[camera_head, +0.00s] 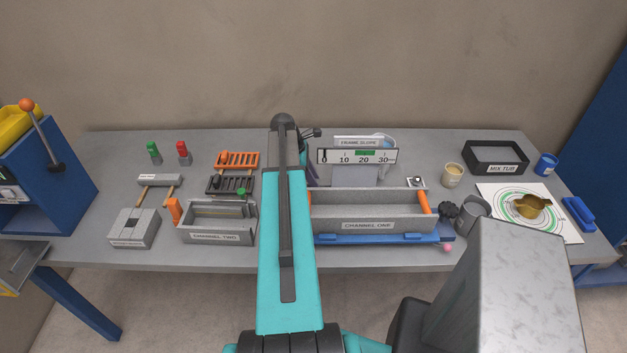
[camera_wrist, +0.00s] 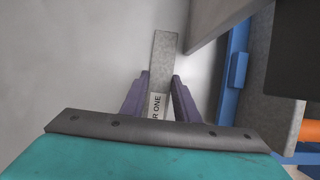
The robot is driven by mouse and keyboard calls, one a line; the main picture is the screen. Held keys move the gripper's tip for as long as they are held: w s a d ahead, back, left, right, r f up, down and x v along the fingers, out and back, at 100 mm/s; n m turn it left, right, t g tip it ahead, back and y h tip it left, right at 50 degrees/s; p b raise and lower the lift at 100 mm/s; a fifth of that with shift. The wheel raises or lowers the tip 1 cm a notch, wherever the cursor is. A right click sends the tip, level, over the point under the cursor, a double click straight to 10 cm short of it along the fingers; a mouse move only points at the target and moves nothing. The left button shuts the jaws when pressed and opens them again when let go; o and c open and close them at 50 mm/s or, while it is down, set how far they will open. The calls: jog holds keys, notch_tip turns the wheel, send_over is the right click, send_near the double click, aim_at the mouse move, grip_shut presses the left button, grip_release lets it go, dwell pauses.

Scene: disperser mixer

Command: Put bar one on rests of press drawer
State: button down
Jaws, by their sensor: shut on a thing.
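Bar one (camera_wrist: 163,68) is a flat grey bar with a white label partly reading "R ONE" in the wrist view. My gripper (camera_wrist: 160,95) has purple fingers on both sides of the bar and is shut on it. The bar points away from the gripper, with its far end free. In the head view my arm covers the gripper and the bar. No press drawer is plainly identifiable; a grey tray-like part (camera_head: 18,268) is cut off at the lower left edge, below a blue cabinet (camera_head: 65,205) with an orange-knobbed lever (camera_head: 40,133).
The grey bench (camera_head: 110,155) carries the channel two box (camera_head: 215,237), the channel one box (camera_head: 368,226), a scale board (camera_head: 357,156), orange and dark racks (camera_head: 238,160) and the mix tub (camera_head: 496,158).

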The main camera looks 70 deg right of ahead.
jog(key=c, duration=1.4)
grip_release()
jog(key=shift+f, duration=0.1)
jog(key=shift+o, duration=0.2)
jog(key=b+v, duration=0.4)
jog(key=v, duration=0.8)
